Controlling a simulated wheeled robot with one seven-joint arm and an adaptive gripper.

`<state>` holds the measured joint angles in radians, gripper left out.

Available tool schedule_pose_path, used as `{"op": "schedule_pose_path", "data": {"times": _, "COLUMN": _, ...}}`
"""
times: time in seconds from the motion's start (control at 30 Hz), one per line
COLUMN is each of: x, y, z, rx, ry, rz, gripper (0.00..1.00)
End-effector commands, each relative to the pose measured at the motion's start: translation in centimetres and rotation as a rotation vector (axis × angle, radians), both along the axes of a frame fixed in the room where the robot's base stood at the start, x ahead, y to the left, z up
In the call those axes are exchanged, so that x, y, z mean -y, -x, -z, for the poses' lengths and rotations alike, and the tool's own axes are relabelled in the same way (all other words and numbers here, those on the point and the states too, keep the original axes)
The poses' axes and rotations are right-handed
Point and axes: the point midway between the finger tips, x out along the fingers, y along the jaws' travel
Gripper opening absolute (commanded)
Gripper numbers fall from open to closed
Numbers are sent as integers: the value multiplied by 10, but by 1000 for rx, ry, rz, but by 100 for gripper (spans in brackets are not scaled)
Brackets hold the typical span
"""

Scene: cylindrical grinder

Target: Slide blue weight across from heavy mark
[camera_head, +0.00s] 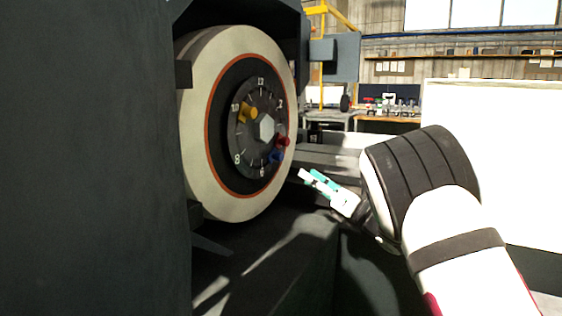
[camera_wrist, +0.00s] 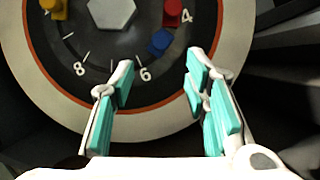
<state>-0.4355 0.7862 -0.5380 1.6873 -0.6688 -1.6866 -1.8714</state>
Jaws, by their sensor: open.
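The grinding wheel (camera_head: 192,110) carries a dark numbered dial (camera_head: 244,140) with a hexagonal hub (camera_head: 267,128). The blue weight (camera_head: 276,156) sits on the dial's lower right, between the 4 and the 6; it also shows in the wrist view (camera_wrist: 160,42). The red weight (camera_head: 283,142) is close above it, by the 4 (camera_wrist: 173,12). The yellow weight (camera_head: 247,112) is on the opposite side, near the 10 (camera_wrist: 53,8). My gripper (camera_head: 307,177) is open and empty, to the right of the wheel. In the wrist view its fingers (camera_wrist: 161,75) stand below the blue weight, apart from it.
A dark housing (camera_head: 95,150) encloses the wheel on the left and above. A dark machine bed (camera_head: 265,260) lies below. A white panel (camera_head: 500,140) stands at the right behind my arm. A workbench (camera_head: 385,115) is far back.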

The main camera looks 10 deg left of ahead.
Motion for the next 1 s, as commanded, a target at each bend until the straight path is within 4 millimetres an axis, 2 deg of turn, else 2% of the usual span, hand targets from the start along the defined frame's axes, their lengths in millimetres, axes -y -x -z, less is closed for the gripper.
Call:
{"op": "schedule_pose_path", "data": {"times": 0.3, "x": -52, "y": -29, "z": -21, "rx": 2, "ry": 1, "rz": -3, "gripper": 42}}
{"op": "schedule_pose_path", "data": {"times": 0.5, "x": -75, "y": -43, "z": -31, "rx": 1, "ry": 2, "rz": -1, "gripper": 42}}
{"op": "schedule_pose_path", "data": {"times": 0.7, "x": -85, "y": -49, "z": -36, "rx": 0, "ry": 2, "rz": 1, "gripper": 42}}
{"op": "schedule_pose_path", "data": {"times": 1.0, "x": -86, "y": -50, "z": -37, "rx": 0, "ry": 0, "rz": 1, "gripper": 40}}
